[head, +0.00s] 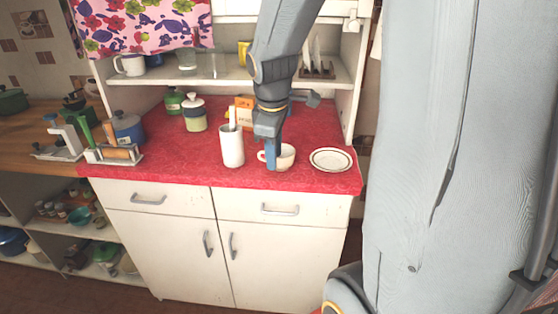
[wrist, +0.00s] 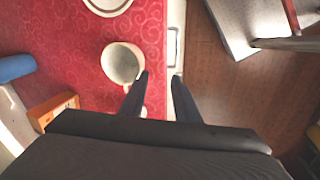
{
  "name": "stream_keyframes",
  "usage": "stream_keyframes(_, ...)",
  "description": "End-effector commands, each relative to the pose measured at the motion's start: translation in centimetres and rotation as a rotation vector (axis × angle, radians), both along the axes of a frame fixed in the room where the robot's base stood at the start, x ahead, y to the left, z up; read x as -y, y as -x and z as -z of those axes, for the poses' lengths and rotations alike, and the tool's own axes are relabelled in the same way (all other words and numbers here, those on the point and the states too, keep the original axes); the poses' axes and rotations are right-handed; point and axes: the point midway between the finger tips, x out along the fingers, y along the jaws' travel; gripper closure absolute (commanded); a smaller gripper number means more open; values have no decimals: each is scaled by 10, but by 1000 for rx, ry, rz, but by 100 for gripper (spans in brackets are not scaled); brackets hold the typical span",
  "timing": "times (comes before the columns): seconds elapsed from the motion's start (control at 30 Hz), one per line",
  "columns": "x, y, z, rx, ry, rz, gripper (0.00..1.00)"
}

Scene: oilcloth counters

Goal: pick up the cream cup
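The cream cup (head: 286,156) stands upright on the red patterned counter, with its handle toward the left in the head view. In the wrist view the cup (wrist: 121,62) shows from above, apparently empty, just left of my left fingertip. My gripper (head: 271,164) points down at the cup's left side, by the handle. In the wrist view my gripper (wrist: 160,77) is open, with nothing held between its fingers. The left finger overlaps the cup's edge there; I cannot tell whether they touch.
A white plate (head: 331,160) lies right of the cup. A tall white holder (head: 231,150) stands close on the left. An orange box (head: 244,113) and lidded jars stand behind. The counter's front edge (head: 200,184) is near, with drawers below. A shelf (head: 220,80) hangs above.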

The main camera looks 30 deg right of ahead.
Motion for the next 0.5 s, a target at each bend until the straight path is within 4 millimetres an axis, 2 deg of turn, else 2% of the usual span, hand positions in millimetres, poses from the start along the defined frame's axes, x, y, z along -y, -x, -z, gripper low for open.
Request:
stream_keyframes(0.1,19,-14,-9,-4,51,-111,71)
stream_keyframes(0.2,26,-19,-10,-9,71,-156,71)
stream_keyframes(0.5,31,-26,13,-10,74,-167,71)
